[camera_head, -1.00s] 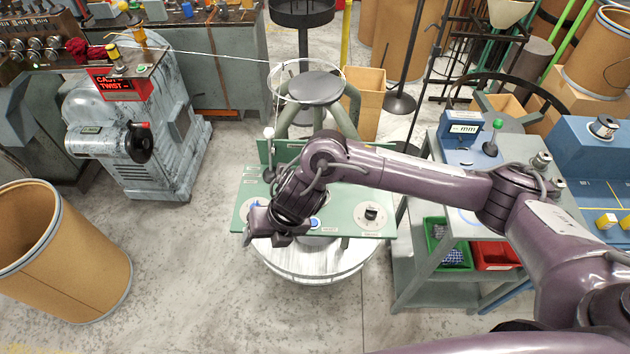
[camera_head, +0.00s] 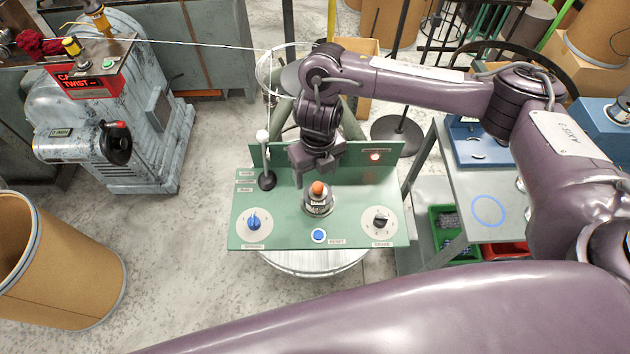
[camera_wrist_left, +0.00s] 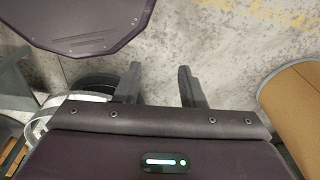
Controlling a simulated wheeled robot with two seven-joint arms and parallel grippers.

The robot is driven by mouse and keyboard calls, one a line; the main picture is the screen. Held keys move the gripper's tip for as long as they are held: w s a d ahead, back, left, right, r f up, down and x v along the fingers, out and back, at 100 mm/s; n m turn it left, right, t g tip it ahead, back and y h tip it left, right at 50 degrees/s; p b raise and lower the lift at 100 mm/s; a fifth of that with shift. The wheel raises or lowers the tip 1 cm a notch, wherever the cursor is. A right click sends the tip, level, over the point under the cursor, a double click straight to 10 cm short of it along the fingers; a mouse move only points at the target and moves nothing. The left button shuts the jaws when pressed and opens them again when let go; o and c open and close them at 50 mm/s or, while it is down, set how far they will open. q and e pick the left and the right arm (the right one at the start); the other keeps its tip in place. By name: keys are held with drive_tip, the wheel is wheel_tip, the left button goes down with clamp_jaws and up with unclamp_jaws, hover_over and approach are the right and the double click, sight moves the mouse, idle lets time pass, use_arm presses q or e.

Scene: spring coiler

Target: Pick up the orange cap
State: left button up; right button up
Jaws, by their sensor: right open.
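The orange cap (camera_head: 318,188) sits upright on a round metal fitting (camera_head: 317,203) in the middle of the green control panel (camera_head: 285,235). My right gripper (camera_head: 316,172) hangs just behind and above the cap, pointing down, with its jaws open and apart. It appears not to touch the cap, though the exact height gap is hard to judge. My left gripper (camera_wrist_left: 160,88) shows in the left wrist view with its two fingers apart and nothing between them, over the bare floor.
The panel has a blue knob (camera_head: 254,222), a black knob (camera_head: 381,221), a blue button (camera_head: 319,235), a white-topped lever (camera_head: 264,150) and a lit red lamp (camera_head: 376,156). A cart (camera_head: 478,190) stands to the right, a cardboard drum (camera_head: 70,265) to the left.

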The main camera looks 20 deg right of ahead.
sight(318, 185)
drive_tip(key=shift+s+d+f+p, duration=0.1)
drive_tip(key=shift+s+f+p, duration=0.2)
drive_tip(key=shift+f, duration=0.35)
drive_tip(key=shift+s+d+f+p, duration=0.1)
drive_tip(key=shift+f+p, duration=0.25)
drive_tip(key=shift+f, duration=0.25)
drive_tip(key=f, duration=0.1)
drive_tip(key=f+p, duration=0.1)
drive_tip(key=shift+w+d+f, duration=0.1)
drive_tip(key=shift+w+f, duration=0.2)
drive_tip(key=shift+f, duration=0.65)
drive_tip(key=c, duration=0.7)
use_arm(q)
drive_tip(key=s+r, duration=0.2)
drive_tip(key=shift+s+r, duration=0.1)
drive_tip(key=shift+s, duration=0.3)
use_arm(e)
drive_tip(key=c, duration=0.5)
